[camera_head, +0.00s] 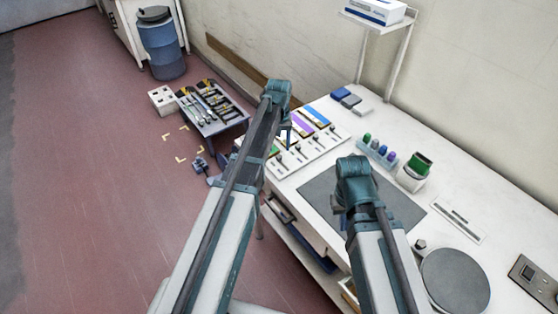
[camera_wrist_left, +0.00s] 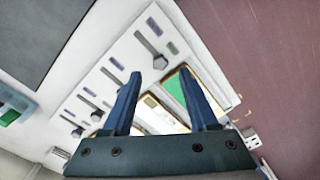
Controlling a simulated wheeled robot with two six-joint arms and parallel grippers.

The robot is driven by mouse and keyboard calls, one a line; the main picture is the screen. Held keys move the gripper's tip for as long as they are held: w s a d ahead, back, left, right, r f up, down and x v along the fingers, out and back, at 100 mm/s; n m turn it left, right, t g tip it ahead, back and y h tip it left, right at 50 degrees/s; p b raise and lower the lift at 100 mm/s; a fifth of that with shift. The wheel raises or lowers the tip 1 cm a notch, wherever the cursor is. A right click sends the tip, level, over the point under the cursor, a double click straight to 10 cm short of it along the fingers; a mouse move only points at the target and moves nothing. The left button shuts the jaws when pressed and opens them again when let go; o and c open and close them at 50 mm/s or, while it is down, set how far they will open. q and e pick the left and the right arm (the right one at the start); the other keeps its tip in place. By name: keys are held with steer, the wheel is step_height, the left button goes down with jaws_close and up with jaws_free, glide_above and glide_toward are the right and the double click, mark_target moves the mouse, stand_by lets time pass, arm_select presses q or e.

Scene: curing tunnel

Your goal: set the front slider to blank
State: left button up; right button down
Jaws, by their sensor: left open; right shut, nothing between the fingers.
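The white slider panel (camera_head: 304,157) lies on the bench, with several dark knobs in a row and coloured windows behind them. In the left wrist view, the front slider's knob (camera_wrist_left: 159,62) is the one nearest the bench edge, on a slanting slot with small coloured marks beside it. A green window (camera_wrist_left: 174,89) shows between my fingers. My left gripper (camera_wrist_left: 162,98) is open and empty above the panel, its fingertips just short of the front knob in the picture. It also shows in the head view (camera_head: 286,136). My right gripper (camera_head: 341,207) is over the dark mat, mostly hidden by its wrist.
A rack of coloured pegs (camera_head: 377,153), a green-topped cup (camera_head: 416,169) and a grey round plate (camera_head: 455,281) stand to the right. A low tool table (camera_head: 216,122) stands on the floor beyond the bench.

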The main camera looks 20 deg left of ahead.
mark_target(279, 156)
arm_select(q)
step_height(279, 156, down, 5)
steer(key=b, duration=0.3)
steer(key=shift+r, duration=0.2)
arm_select(e)
step_height(279, 156, down, 4)
steer(key=shift+f, duration=0.25)
arm_select(q)
jaws_close()
stand_by(0.7)
